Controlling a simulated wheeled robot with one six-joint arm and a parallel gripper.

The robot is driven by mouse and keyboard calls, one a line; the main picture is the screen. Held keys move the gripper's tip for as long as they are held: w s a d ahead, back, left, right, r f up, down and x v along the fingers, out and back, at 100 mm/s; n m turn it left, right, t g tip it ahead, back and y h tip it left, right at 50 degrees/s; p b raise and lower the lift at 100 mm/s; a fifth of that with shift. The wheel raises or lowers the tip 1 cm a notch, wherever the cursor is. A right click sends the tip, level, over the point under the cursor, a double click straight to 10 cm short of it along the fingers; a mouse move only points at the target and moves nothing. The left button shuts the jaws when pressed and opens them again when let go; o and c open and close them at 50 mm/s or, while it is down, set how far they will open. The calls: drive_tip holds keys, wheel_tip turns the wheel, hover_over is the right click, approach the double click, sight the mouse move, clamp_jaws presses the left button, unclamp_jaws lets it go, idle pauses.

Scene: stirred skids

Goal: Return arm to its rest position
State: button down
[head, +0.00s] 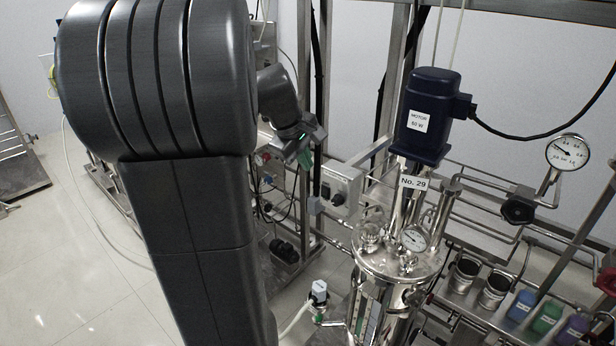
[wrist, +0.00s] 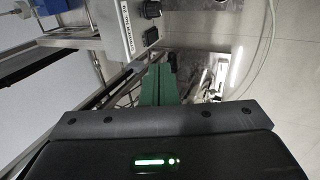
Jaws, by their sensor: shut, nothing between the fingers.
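My gripper (head: 305,158) shows in the head view just right of my large dark arm, in front of the skid frame. In the wrist view its green fingers (wrist: 159,84) lie side by side, shut, with nothing held. My arm is raised and bent, and hides much of the left middle of the head view. The gripper appears apart from the equipment around it, though its exact distance from the frame is hard to tell.
A steel vessel (head: 398,262) with a blue motor (head: 428,112) stands right of my arm. A grey control box (head: 341,190) sits behind the gripper. A pressure gauge (head: 567,152), pipes and several coloured bottles (head: 547,317) are farther right. Open tiled floor (head: 70,260) lies left.

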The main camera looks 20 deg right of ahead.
drive_tip(key=shift+r, duration=0.7)
drive_tip(key=shift+f, duration=0.1)
